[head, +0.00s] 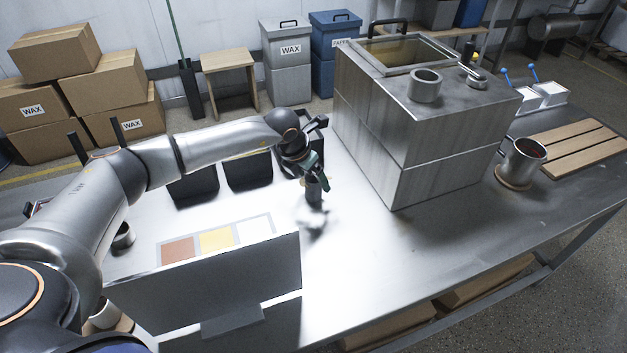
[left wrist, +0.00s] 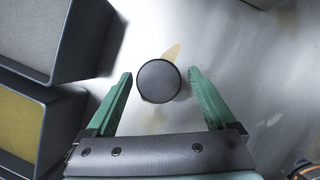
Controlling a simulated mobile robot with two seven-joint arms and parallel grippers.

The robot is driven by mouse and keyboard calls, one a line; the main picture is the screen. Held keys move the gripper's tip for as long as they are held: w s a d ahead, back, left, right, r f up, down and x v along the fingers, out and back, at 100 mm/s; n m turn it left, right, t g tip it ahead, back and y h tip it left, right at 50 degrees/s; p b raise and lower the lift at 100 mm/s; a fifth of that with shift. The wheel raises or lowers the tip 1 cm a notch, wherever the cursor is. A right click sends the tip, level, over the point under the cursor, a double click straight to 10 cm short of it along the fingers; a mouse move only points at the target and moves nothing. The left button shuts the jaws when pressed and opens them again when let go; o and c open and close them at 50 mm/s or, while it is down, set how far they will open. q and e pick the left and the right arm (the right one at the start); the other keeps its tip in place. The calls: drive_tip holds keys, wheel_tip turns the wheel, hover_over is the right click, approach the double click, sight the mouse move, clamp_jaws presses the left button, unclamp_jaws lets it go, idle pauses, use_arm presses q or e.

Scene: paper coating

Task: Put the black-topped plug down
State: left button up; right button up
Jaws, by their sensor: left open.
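The black-topped plug (head: 314,194) stands on the bright metal table, left of the big steel tank. In the left wrist view its round black top (left wrist: 158,81) shows between two green fingers. My left gripper (head: 318,179) is right over the plug in the head view. In the left wrist view the left gripper (left wrist: 160,73) is open, with a visible gap between each finger and the plug's top. The plug's lower body is hidden in the wrist view, and the fingers partly cover it in the head view. My right gripper is not in view.
The steel tank (head: 395,140) stands to the right, with a metal ring (head: 425,86) on top. Dark bins (head: 249,170) stand behind and left. A panel with colour swatches (head: 216,241) is at the front left. A metal pot (head: 521,164) stands at right. The table's front middle is clear.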

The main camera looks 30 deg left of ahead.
use_arm(q)
drive_tip(key=shift+x, duration=0.9)
drive_tip(key=shift+s, duration=0.1)
clamp_jaws()
